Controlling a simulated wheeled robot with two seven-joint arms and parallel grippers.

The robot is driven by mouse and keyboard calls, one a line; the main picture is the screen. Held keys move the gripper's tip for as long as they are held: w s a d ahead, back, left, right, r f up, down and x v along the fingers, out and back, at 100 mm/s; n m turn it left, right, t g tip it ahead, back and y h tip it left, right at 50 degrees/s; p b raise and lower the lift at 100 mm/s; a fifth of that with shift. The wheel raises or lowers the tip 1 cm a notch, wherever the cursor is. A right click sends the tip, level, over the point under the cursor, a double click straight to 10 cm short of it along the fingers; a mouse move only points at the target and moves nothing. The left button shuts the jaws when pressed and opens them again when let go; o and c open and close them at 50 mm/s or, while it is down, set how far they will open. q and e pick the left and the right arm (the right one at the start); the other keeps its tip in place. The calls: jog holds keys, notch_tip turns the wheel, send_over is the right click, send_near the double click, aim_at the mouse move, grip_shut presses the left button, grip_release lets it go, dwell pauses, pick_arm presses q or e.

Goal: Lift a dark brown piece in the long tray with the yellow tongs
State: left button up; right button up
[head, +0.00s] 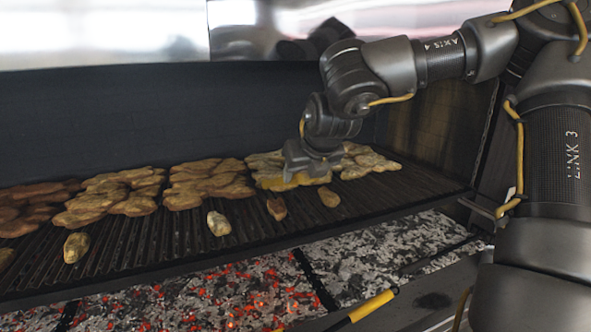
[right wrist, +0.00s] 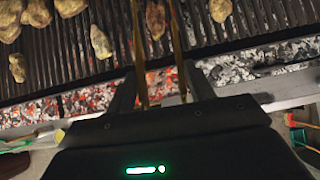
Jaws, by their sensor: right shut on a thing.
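My right gripper (head: 310,168) is over the back right of the grate in the head view. It is shut on the yellow tongs (head: 291,183), mostly hidden by the gripper there. In the right wrist view, the tongs' two thin arms (right wrist: 138,45) run forward from between my fingers (right wrist: 158,88). The tongs' tips are not visible. A small dark brown piece (head: 277,208) lies on the long ridged grate (head: 180,232). In the right wrist view, a dark brown piece (right wrist: 155,19) shows between the tongs' arms; contact cannot be told. My left gripper is not in view.
Heaps of browned pieces (head: 206,184) line the back of the grate, with darker ones (head: 38,203) at far left. Paler single pieces (head: 218,223) lie in front. Glowing coals (head: 230,297) are below. A yellow and black rod (head: 372,306) crosses the front edge.

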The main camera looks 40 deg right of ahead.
jog(key=shift+a+f+b, duration=0.2)
jog(key=shift+f+b, duration=0.1)
jog(key=shift+f, duration=0.1)
pick_arm(q)
notch_tip(320, 180, down, 7)
jog(key=s+b, duration=0.1)
jog(key=b, duration=0.5)
jog(key=shift+f+b, duration=0.2)
jog(key=shift+b, duration=0.15)
pick_arm(e)
notch_tip(320, 180, down, 8)
pick_arm(q)
jog(key=shift+s, duration=0.1)
pick_arm(e)
jog(key=shift+o, duration=0.4)
jog(key=shift+w, duration=0.1)
pick_arm(q)
jog(key=shift+r, duration=0.1)
pick_arm(e)
grip_shut()
